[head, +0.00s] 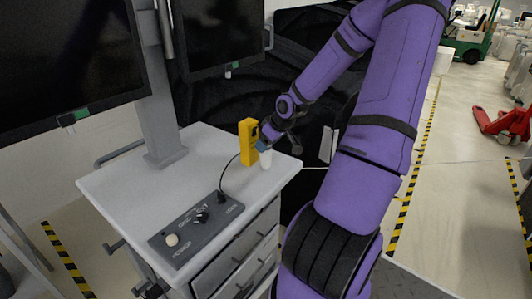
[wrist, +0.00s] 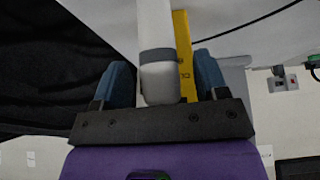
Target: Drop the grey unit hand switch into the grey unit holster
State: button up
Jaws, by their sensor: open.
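A pale, upright cylinder (head: 265,159) stands at the far right corner of the grey cart. In the wrist view it is a whitish tube (wrist: 155,25) with a grey band and a rounded pale end. The upper piece looks like the hand switch and the lower tube like the holster, but I cannot tell for certain. My gripper (head: 266,141) is at the cylinder's top. In the wrist view my gripper's blue fingers (wrist: 160,72) are spread on both sides of the cylinder's end, with gaps, and hold nothing. My fingers partly hide the cylinder in the head view.
A yellow box (head: 248,141) stands just left of the cylinder. A black cable runs from near it to the dark control panel (head: 195,230) on the cart top (head: 130,185). Monitors (head: 70,60) rise behind on a post. Open floor lies to the right.

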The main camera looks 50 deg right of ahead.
jog(key=shift+w+f, duration=0.1)
jog(key=shift+f, duration=0.1)
jog(key=c, duration=1.1)
jog(key=shift+c, duration=0.2)
jog(key=shift+r, duration=0.25)
